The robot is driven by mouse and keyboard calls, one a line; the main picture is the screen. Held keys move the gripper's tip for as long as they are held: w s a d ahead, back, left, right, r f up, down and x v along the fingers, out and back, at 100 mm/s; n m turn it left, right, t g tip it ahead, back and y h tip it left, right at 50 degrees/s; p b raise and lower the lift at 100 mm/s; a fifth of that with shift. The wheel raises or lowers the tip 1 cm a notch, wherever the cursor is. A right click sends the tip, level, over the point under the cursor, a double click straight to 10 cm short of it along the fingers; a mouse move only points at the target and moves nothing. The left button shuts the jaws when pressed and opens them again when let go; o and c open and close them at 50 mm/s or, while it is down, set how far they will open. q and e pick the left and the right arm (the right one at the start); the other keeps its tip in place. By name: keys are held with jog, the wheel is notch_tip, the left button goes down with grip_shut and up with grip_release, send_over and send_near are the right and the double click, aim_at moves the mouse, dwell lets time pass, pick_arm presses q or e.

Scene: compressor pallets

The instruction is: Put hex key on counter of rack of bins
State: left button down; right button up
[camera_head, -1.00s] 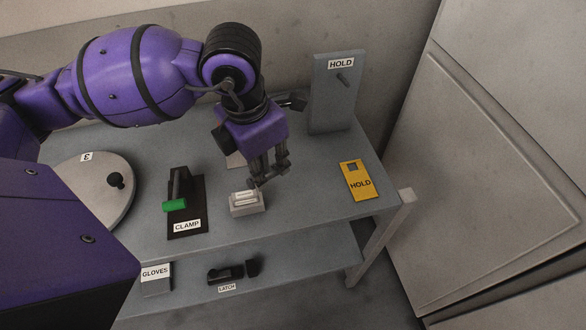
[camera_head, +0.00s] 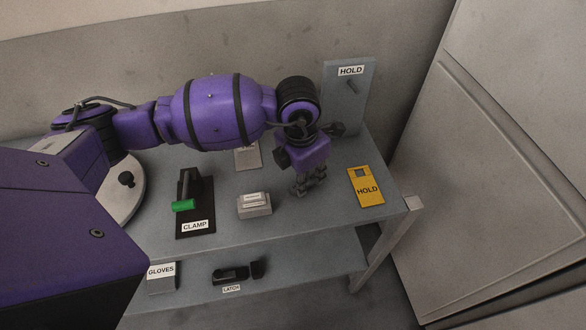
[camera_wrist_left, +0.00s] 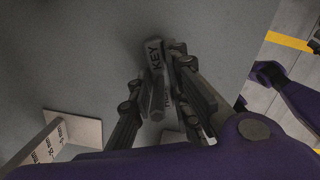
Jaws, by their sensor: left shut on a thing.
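In the left wrist view the gripper (camera_wrist_left: 160,72) is shut on a grey piece marked KEY (camera_wrist_left: 156,58), which I take for the hex key. It lies between the fingers, above a plain grey surface. In the head view the fingers hide the key. No rack of bins can be made out in either view. My right gripper is not in view.
A lower shelf holds the GLOVES box (camera_head: 161,280) and LATCH part (camera_head: 232,274). A large pale panel (camera_head: 480,160) stands right.

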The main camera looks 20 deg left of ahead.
pick_arm(q)
jog(key=shift+f, duration=0.1)
jog(key=c, duration=1.6)
grip_release()
jog(key=shift+c, duration=0.2)
notch_tip(320, 180, up, 12)
jog(key=s, duration=0.1)
jog(key=shift+a, duration=0.35)
jog(key=shift+s, duration=0.1)
